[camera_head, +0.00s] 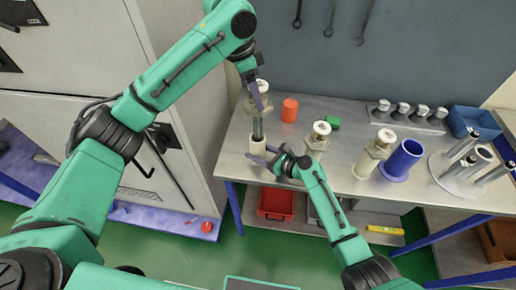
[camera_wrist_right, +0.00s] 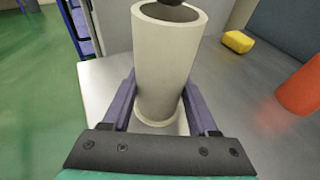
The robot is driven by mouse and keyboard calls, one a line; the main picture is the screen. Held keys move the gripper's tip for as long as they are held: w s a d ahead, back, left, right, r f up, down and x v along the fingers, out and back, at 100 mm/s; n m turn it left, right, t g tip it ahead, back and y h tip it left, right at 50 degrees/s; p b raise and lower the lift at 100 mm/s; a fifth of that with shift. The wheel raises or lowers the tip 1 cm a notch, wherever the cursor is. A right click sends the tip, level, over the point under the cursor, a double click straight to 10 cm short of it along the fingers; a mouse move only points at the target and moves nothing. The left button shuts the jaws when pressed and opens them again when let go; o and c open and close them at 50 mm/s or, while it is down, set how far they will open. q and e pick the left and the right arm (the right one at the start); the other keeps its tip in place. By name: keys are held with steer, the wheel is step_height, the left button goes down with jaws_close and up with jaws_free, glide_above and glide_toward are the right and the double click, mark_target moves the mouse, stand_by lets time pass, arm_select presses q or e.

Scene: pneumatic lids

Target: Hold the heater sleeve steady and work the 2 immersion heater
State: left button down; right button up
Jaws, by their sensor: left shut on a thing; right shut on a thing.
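The heater sleeve (camera_head: 257,146) is a cream tube standing upright on the bench. It fills the middle of the right wrist view (camera_wrist_right: 168,70). My right gripper (camera_head: 262,157) is shut around its lower part, with one purple finger on each side. My left gripper (camera_head: 258,95) is above it, shut on an immersion heater (camera_head: 258,127) with a pale hex head and a grey rod pointing down. The rod is over the sleeve's mouth; a dark end shows there in the wrist view (camera_wrist_right: 184,3). I cannot tell how far inside it is. Two similar hex-headed pieces (camera_head: 318,136) (camera_head: 374,151) stand to the right.
An orange cylinder (camera_head: 290,110) and a green block (camera_head: 333,122) stand behind. A blue cylinder (camera_head: 402,160), a stand with grey tubes (camera_head: 464,170) and a blue bin (camera_head: 474,122) are to the right. A tall cabinet (camera_head: 182,95) borders the bench's left.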

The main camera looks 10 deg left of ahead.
arm_select(q)
steer(key=shift+r, duration=0.3)
arm_select(e)
steer(key=shift+f, duration=0.1)
arm_select(q)
steer(key=shift+w+d+v, duration=0.1)
steer(key=shift+d+v, duration=0.05)
steer(key=shift+v, duration=0.65)
steer(key=shift+w+d+v, duration=0.1)
steer(key=shift+d+v, duration=0.05)
steer(key=shift+v, duration=0.6)
steer(key=shift+w+d+v, duration=0.1)
steer(key=shift+d+v, duration=0.1)
steer(key=shift+v, duration=0.6)
steer(key=shift+r, duration=0.1)
steer(key=shift+w, duration=0.1)
arm_select(e)
steer(key=o, duration=1.3)
steer(key=shift+o, duration=0.2)
steer(key=v, duration=1.2)
steer(key=shift+w, duration=0.1)
